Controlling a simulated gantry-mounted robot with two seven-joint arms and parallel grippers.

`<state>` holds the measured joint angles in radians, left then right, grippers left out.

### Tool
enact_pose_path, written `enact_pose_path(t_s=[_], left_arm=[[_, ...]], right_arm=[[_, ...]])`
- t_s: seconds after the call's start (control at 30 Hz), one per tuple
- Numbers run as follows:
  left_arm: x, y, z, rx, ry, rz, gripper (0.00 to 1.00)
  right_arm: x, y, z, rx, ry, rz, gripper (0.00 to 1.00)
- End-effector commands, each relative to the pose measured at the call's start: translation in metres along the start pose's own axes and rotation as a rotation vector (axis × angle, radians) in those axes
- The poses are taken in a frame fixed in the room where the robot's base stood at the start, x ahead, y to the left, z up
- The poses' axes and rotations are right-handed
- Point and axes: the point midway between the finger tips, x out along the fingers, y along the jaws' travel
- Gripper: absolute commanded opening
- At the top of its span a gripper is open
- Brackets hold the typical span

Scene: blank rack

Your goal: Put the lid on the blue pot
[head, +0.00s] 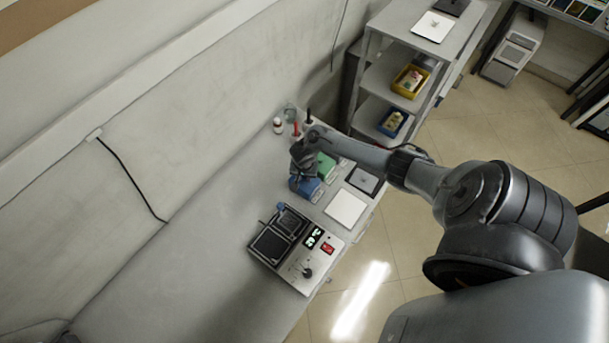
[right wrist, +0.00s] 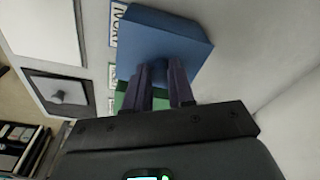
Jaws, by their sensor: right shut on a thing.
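The blue pot (head: 304,187) stands on the long grey bench, directly below my right gripper (head: 300,160). In the right wrist view it shows as a large blue block (right wrist: 170,42). In that view the fingers of my right gripper (right wrist: 166,75) point at the block's near side and are closed in with a narrow gap. The jaws are shut on the lid, but the grasp itself is mostly hidden. I cannot tell the lid's edge from the blue block. My left gripper is not in view.
A green container (head: 325,166) is right beside the blue pot; it also shows in the right wrist view (right wrist: 130,97). Small bottles (head: 278,125) stand behind. The wall is to the left.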

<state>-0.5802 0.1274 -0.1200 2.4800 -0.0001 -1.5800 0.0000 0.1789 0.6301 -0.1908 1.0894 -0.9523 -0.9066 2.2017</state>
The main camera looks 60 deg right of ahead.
Motion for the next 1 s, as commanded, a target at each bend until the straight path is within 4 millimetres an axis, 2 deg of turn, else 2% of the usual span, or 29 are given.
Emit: enact_pose_path(t_s=[0.27,0.3,0.47,0.67,0.83,0.87,1.0], left_arm=[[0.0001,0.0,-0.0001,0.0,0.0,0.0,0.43],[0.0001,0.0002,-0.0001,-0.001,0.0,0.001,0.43],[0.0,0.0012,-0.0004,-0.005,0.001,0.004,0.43],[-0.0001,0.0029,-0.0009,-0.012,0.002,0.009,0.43],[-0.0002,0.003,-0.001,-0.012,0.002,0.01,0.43],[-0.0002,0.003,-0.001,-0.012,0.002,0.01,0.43],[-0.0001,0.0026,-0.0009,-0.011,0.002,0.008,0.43]], right_arm=[[0.0002,-0.0001,0.0002,0.0,0.0,0.0,0.0],[0.0002,-0.0001,0.0002,0.0,0.0,0.0,0.27],[0.0002,-0.0001,0.0002,0.0,0.0,0.0,0.51],[0.0002,0.0,0.0002,0.0,0.0,0.0,0.53],[0.0003,0.0,0.0003,0.0,0.0,0.0,0.76],[0.0003,0.0,0.0003,0.0,0.0,0.0,0.79],[0.0003,0.0,0.0002,0.0,0.0,0.0,0.79]])
